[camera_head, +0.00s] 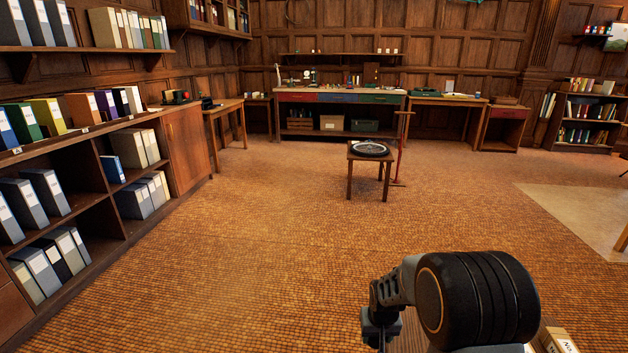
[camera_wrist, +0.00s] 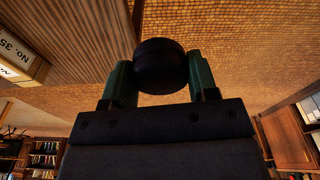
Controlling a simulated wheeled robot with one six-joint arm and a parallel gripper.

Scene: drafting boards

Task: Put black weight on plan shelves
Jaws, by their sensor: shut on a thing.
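The black weight (camera_wrist: 160,62) is a dark, rounded piece in the wrist view. My gripper (camera_wrist: 160,80) is shut on it, with one green finger on each side. The weight is held clear, with the tiled floor behind it. In the head view my arm shows at the lower right, and I cannot make out the weight there. Tall wooden shelves (camera_head: 95,137) with binders run along the left wall in the head view; a low bookcase (camera_head: 590,113) stands at the far right. I cannot tell which of them is the plan shelves.
A stool (camera_head: 384,188) with a dark round disc (camera_head: 369,149) stands mid-room, beside a red stand (camera_head: 401,150). A workbench (camera_head: 340,97) lines the back wall. A small box marked No. 35 (camera_wrist: 20,60) is near my arm. The floor (camera_head: 250,230) toward the left shelves is clear.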

